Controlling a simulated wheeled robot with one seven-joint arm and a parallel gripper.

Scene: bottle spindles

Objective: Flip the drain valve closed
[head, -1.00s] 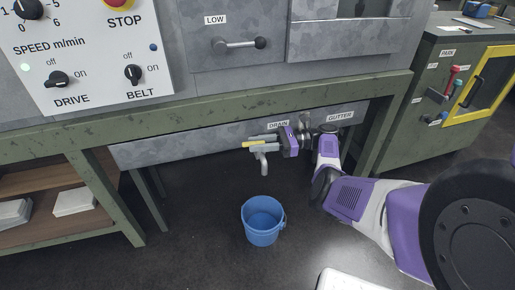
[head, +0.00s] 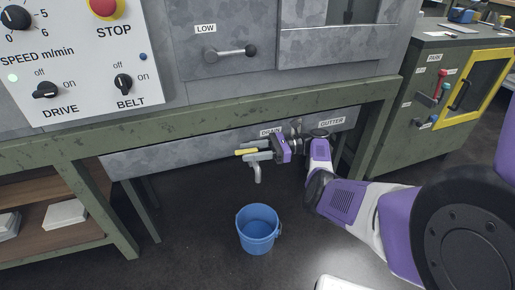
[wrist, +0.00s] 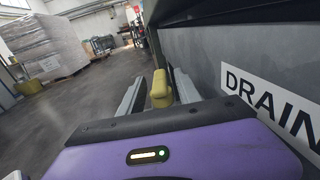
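The drain valve's yellow handle (head: 246,152) sticks out to the left below the DRAIN label (head: 271,132), above a grey downturned spout (head: 257,174). My gripper (head: 259,152) reaches in from the right under the green beam, its fingers pointing left along the handle. In the wrist view the yellow handle (wrist: 160,90) lies between the two grey fingers of my gripper (wrist: 157,92). A gap shows on the left side of the handle; it sits close to the right finger. The valve body is mostly hidden behind my gripper.
A blue bucket (head: 258,235) stands on the floor below the spout. The green frame beam (head: 200,125) runs just above my gripper. The GUTTER label (head: 331,122) is right of the valve. A green cabinet (head: 400,140) stands at the right, shelves (head: 60,240) at the left.

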